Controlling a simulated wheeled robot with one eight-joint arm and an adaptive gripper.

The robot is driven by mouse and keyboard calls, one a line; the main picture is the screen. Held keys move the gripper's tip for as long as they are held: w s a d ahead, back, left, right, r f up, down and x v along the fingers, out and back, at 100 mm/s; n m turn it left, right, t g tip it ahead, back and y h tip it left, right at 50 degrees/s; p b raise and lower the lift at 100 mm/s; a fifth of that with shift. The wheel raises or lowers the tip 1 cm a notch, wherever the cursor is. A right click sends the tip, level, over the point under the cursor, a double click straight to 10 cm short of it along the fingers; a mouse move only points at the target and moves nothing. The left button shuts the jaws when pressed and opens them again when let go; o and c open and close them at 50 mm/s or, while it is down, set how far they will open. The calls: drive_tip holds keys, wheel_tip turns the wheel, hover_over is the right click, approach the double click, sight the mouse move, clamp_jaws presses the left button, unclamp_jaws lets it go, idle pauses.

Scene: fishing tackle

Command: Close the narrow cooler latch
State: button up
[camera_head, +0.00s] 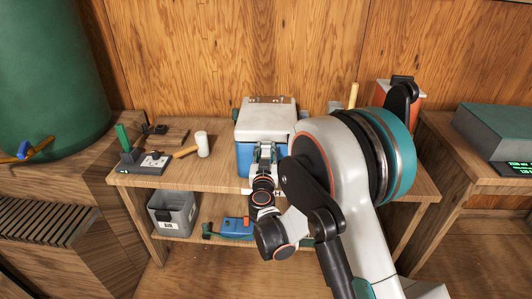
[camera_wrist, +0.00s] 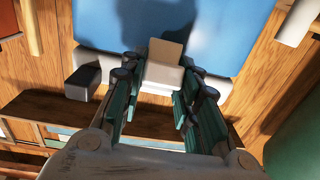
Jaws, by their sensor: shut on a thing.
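The cooler (camera_head: 265,115) has a white lid and a blue body and stands on the wooden bench. In the wrist view its blue front (camera_wrist: 225,28) fills the top. A small pale latch (camera_wrist: 166,68) sits against this front, at the edge of a white band. My gripper (camera_head: 264,150) is at the cooler's front; in the wrist view its teal-padded fingers (camera_wrist: 160,82) stand on both sides of the latch, shut on it. The fingers and their shadow partly cover the latch area. In the head view the latch is hidden behind my gripper.
A white-headed mallet (camera_head: 202,144) and a dark tool stand (camera_head: 150,162) lie left of the cooler. A grey bin (camera_head: 174,214) and a blue tool (camera_head: 235,226) are on the lower shelf. An orange box (camera_head: 418,105) stands behind my arm.

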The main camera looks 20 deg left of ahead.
drive_tip(key=shift+w+r+g+p, duration=0.15)
drive_tip(key=shift+r+g+p, duration=0.15)
drive_tip(key=shift+p, duration=0.2)
drive_tip(key=shift+w+g+p, duration=0.1)
drive_tip(key=shift+g+p, duration=0.25)
drive_tip(key=shift+g, duration=0.05)
drive_tip(key=shift+f, duration=0.1)
drive_tip(key=o, duration=1)
drive_tip(key=shift+o, duration=0.2)
drive_tip(key=v, duration=1.2)
drive_tip(key=shift+a, duration=0.15)
